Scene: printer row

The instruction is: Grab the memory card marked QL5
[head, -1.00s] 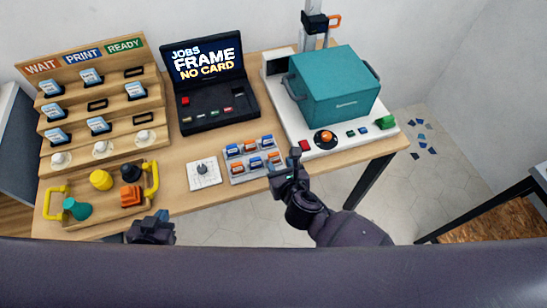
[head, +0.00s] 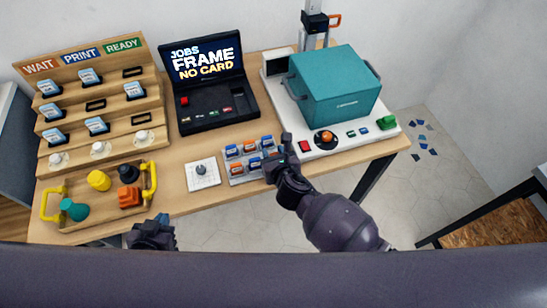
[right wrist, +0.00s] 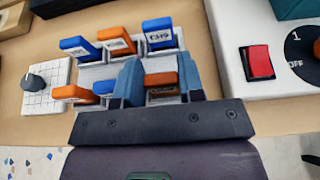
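A small grey rack (head: 237,181) holds several blue and orange memory cards in two rows, near the table's front edge. My right gripper (head: 270,162) is over the rack's right end. In the right wrist view its two fingers (right wrist: 160,88) are apart, on either side of an orange card (right wrist: 161,79) in the front row. I cannot tell whether they touch it. That card's label is partly hidden and I cannot read QL5 on any card. A blue card (right wrist: 158,32) stands behind it. My left gripper (head: 152,232) is low, in front of the table; its fingers are unclear.
A white dial plate (head: 202,174) is left of the rack. Right of it is a white machine base with a red button (head: 305,146) and a teal box (head: 335,88). Behind is a black console (head: 208,95) reading "NO CARD". A yellow-handled tray (head: 100,195) is at left.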

